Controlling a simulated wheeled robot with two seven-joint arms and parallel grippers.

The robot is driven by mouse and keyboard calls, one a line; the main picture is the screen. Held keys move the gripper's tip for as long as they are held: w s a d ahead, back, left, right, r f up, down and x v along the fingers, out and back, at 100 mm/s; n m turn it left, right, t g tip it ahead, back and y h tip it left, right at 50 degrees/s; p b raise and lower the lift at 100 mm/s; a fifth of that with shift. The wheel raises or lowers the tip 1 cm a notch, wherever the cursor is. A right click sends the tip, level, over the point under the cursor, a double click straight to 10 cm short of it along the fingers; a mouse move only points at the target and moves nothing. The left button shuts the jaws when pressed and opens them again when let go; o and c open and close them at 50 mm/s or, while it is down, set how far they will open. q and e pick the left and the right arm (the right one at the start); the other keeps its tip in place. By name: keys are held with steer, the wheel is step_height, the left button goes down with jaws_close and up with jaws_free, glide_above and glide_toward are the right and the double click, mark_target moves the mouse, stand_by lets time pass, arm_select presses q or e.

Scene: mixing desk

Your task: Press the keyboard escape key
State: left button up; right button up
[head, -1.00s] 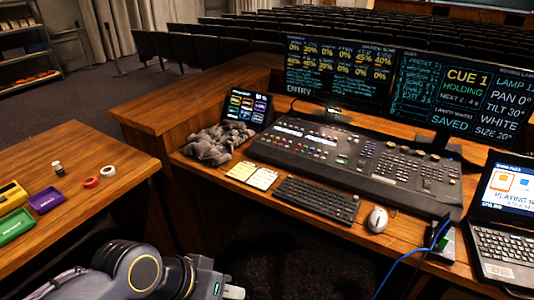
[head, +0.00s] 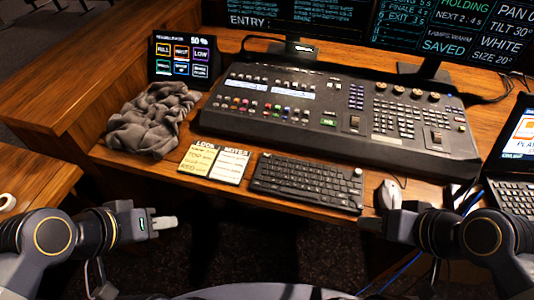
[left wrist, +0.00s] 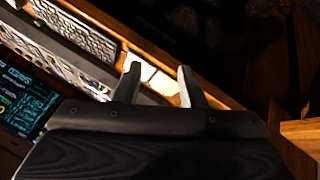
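The black keyboard (head: 308,183) lies on the wooden desk, in front of the control console. Its escape key, at the far left corner, is too small to make out. The keyboard also shows at the upper left of the left wrist view (left wrist: 76,28). My left gripper (head: 168,224) is left of the keyboard and nearer to me, off the desk's front edge. Its two fingers stand apart and empty in the left wrist view (left wrist: 158,80). My right gripper (head: 370,224) is near the desk's front edge, below the mouse; its finger gap cannot be made out.
LOOK and NOTES cards (head: 215,161) lie just left of the keyboard, with a crumpled grey cloth (head: 152,120) beyond them. The mouse (head: 389,193) sits to its right. The console (head: 335,110) stands behind; a laptop (head: 513,150) is at far right.

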arm_select(q)
steer(key=shift+w, duration=0.1)
steer(key=shift+c, duration=0.5)
jaws_close()
stand_by(1.1)
